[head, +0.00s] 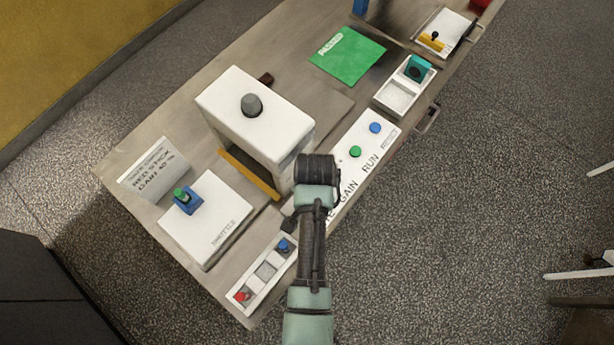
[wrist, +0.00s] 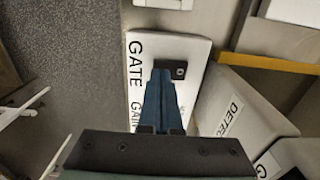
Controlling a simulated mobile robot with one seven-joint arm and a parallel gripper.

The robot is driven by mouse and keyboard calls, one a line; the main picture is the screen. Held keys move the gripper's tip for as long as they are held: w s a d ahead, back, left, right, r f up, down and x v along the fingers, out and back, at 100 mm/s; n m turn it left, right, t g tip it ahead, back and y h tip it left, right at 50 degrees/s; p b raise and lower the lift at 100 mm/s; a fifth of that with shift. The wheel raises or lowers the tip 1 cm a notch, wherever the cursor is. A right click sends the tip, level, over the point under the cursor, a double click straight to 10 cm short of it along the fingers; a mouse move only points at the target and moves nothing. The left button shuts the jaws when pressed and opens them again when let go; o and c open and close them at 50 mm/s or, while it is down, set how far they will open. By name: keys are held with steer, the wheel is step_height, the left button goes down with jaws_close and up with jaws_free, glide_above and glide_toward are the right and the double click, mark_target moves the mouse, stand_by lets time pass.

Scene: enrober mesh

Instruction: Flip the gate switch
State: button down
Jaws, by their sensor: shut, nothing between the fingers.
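In the wrist view the gate switch (wrist: 180,69) is a small dark block with a pale round spot, on a white panel (wrist: 142,42) beside the printed word GATE. My gripper (wrist: 161,72) is shut and empty, its blue fingers pointing at the switch. The fingertips overlap the switch's left edge in the picture; I cannot tell if they touch it. In the head view the same panel (head: 375,160) reads GAIN and RUN, and my arm covers most of GATE. The switch and my fingertips are hidden there.
A tall white box (head: 255,115) with a grey knob stands beside the panel, with a yellow bar (head: 249,174) at its foot. A white block (head: 205,222) with a green-topped blue lever and a button tray (head: 252,288) lie left. A green mat (head: 348,55) lies farther back.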

steer(key=shift+f+b, duration=0.3)
steer(key=shift+f, duration=0.2)
steer(key=shift+r, duration=0.1)
step_height(320, 180, up, 7)
steer(key=p, duration=0.7)
stand_by(0.8)
